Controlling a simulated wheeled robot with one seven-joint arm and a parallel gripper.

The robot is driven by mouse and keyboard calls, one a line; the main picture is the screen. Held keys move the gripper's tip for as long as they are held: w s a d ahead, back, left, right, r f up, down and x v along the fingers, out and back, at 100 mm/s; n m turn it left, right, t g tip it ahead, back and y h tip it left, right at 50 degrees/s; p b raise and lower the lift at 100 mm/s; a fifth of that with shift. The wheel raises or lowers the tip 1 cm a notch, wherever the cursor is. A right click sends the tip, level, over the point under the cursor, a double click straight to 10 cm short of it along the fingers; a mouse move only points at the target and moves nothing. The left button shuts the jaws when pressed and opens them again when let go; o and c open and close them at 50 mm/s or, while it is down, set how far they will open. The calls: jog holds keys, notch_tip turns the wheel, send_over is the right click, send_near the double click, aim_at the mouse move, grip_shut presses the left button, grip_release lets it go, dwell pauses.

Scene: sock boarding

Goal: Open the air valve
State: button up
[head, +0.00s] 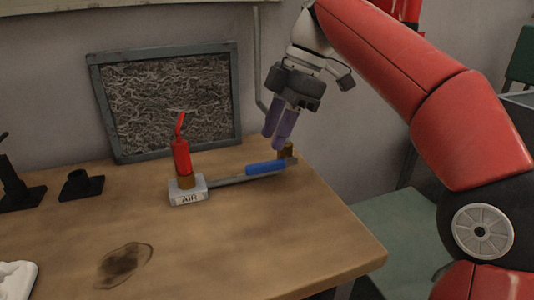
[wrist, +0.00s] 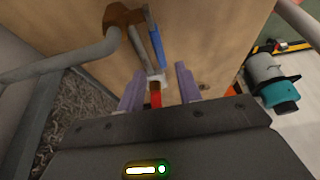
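A pale block marked AIR (head: 188,197) sits on the wooden table. A red upright part (head: 181,157) stands on its brass collar (head: 186,181). A grey bar runs right from the block, with a blue sleeve (head: 265,168) beside a brass end piece (head: 287,150). I see no contact.
A framed panel of tangled grey texture (head: 172,105) leans on the wall behind. Black stands (head: 80,185) are at the left, and a white object (head: 17,278) at the near left edge. The table front is clear except for a dark stain (head: 124,265).

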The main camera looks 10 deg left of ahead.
aim_at(262, 163)
jog(key=b+x, duration=0.1)
jog(key=x, duration=0.4)
jog(key=shift+s+f, duration=0.1)
jog(key=shift+f, duration=0.2)
grip_shut()
